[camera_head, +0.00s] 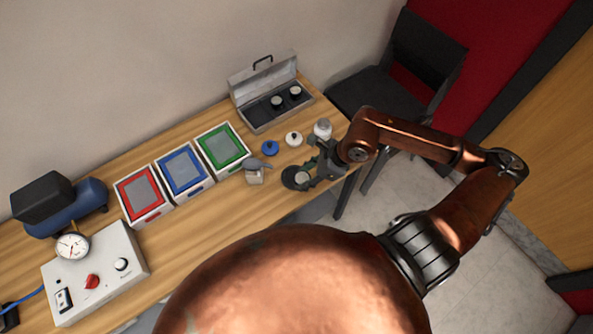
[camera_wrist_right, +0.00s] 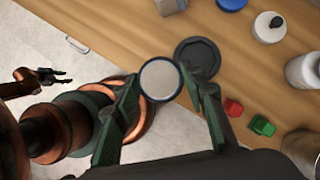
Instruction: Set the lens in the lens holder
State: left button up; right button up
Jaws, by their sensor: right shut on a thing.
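The lens (camera_wrist_right: 160,80) is a round pale disc with a dark blue rim. In the wrist view it sits between the green fingers of my right gripper (camera_wrist_right: 166,98), which is shut on it. The lens holder (camera_wrist_right: 198,58) looks like a black round piece with a faceted recess, lying on the table beyond the lens and slightly to its right. In the head view my right gripper (camera_head: 304,176) is over the table's right end, by the holder (camera_head: 289,178). The lens appears above the table, apart from the holder. My left gripper (camera_wrist_right: 42,78) shows small in the wrist view, its fingers parted and empty.
A blue-knobbed piece (camera_head: 270,148), a white one (camera_head: 293,139) and a white jar (camera_head: 322,129) stand behind the gripper. A grey block-like device (camera_head: 255,172) is left of the holder. Red (camera_wrist_right: 233,107) and green (camera_wrist_right: 262,126) clips lie nearby. An open case (camera_head: 270,116) stands behind.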

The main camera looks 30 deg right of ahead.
jog(key=w+f, duration=0.3)
jog(key=w+d+f, duration=0.1)
jog(key=w+f, duration=0.2)
jog(key=shift+w+d+p, duration=0.2)
jog(key=shift+w+p, duration=0.1)
jog(key=shift+w, duration=0.1)
jog(key=shift+w+d+f, duration=0.15)
jog(key=shift+w+f, duration=0.35)
jog(key=shift+f, duration=0.2)
notch_tip(320, 180, down, 2)
jog(key=shift+f+p, duration=0.15)
jog(key=shift+p, duration=0.2)
jog(key=shift+f, duration=0.35)
jog(key=o, duration=1.3)
jog(key=shift+f, duration=0.1)
jog(key=shift+c, duration=0.2)
